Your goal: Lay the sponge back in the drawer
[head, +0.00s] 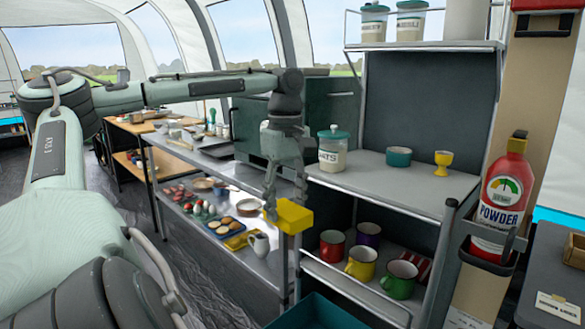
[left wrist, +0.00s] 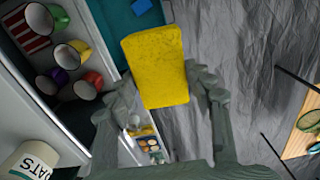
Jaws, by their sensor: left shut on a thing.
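My left gripper (head: 283,203) is shut on a yellow sponge (head: 296,217) and holds it in the air in front of the shelf unit. In the left wrist view the sponge (left wrist: 155,65) sits between the two fingers and sticks out past their tips. A teal open-topped container, which looks like the drawer (head: 318,312), shows at the bottom of the head view, below the sponge and slightly right. In the left wrist view part of the teal drawer (left wrist: 118,22) shows beyond the sponge, with a small blue thing (left wrist: 141,6) in it. My right gripper is not in view.
A lower shelf beside the sponge holds several mugs, including a yellow mug (head: 361,263) and a green mug (head: 399,279). An oats jar (head: 333,149) stands on the counter above. A metal post (head: 284,268) stands just below the sponge. Grey floor lies left.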

